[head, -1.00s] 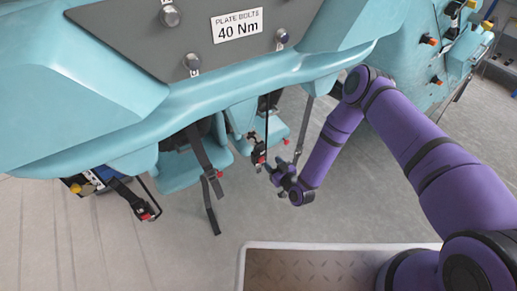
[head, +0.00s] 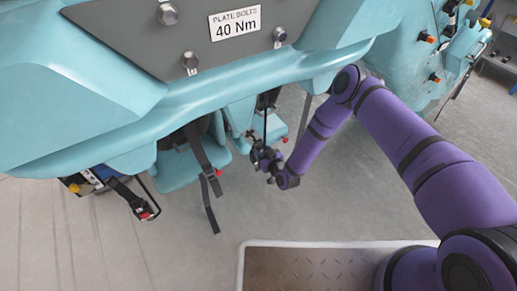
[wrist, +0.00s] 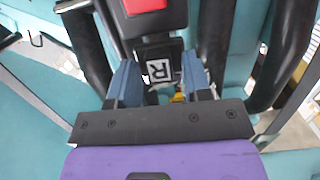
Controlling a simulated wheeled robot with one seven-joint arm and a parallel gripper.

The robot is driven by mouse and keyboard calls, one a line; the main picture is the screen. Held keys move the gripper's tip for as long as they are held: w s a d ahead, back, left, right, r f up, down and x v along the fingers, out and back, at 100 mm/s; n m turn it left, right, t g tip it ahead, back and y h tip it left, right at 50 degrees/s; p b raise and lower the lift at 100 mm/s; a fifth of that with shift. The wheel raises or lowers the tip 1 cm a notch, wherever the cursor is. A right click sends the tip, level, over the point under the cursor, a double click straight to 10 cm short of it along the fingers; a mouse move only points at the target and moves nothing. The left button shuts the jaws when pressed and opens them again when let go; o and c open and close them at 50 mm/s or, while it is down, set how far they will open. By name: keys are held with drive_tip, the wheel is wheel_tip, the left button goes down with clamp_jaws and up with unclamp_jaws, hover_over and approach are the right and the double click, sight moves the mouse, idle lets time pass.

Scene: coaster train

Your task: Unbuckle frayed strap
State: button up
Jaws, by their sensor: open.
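My gripper (wrist: 158,64) is open, with a blue-padded finger on each side of a black buckle part marked R (wrist: 160,68). I cannot tell whether the fingers touch it. A red button (wrist: 146,5) shows on the buckle at the top edge of the wrist view. In the head view my gripper (head: 262,152) is at the seat under the teal car body and covers most of the buckle there. I cannot make out which strap is frayed.
Another strap (head: 203,152) hangs loose from the seat to the left, and a further red-tipped buckle (head: 146,214) hangs at far left. In the wrist view, thick black bars (wrist: 285,55) flank the buckle. A tread-plate platform (head: 310,268) lies below; the floor between is clear.

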sight(256, 138)
drive_tip(key=shift+c, duration=0.4)
clamp_jaws()
drive_tip(key=shift+r, duration=2.5)
drive_tip(key=s+a, duration=0.6)
drive_tip(key=a, duration=0.2)
drive_tip(key=shift+s, duration=0.1)
idle(1.3)
